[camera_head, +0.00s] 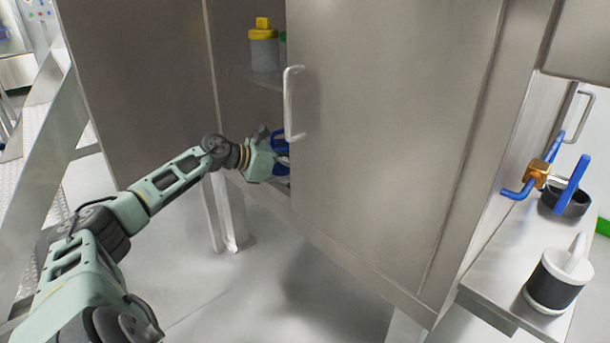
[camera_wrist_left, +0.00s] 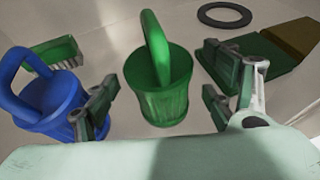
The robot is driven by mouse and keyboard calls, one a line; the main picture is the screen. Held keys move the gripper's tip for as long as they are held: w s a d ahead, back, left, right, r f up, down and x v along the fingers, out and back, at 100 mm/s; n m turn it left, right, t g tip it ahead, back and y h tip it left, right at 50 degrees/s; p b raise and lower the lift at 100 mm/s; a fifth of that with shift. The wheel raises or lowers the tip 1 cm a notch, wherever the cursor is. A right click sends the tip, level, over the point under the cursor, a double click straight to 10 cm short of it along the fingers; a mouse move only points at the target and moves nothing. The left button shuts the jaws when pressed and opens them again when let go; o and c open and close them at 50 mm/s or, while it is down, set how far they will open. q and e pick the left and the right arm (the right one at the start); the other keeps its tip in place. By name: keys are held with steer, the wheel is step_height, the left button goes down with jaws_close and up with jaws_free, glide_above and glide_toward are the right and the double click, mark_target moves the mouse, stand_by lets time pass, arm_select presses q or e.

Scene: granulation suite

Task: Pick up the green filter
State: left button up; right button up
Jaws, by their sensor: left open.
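The green filter (camera_wrist_left: 160,95), a ribbed cup with a tall loop handle, stands upright in the left wrist view. My left gripper (camera_wrist_left: 158,104) is open, one finger on either side of the green filter, with gaps on both sides; it holds nothing. In the head view my left gripper (camera_head: 268,160) reaches into the cabinet past the door edge, and its fingertips are hard to make out. The green filter cannot be made out there. My right gripper is in neither view.
A blue filter (camera_wrist_left: 45,100) stands close beside the left finger, a green brush (camera_wrist_left: 58,50) behind it. A green dustpan (camera_wrist_left: 260,62) and black ring (camera_wrist_left: 224,14) lie right. The cabinet door (camera_head: 390,120) blocks the right side. A yellow-capped bottle (camera_head: 264,50) stands on the upper shelf.

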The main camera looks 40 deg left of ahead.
arm_select(q)
steer(key=c, duration=1.4)
steer(key=shift+o, duration=0.2)
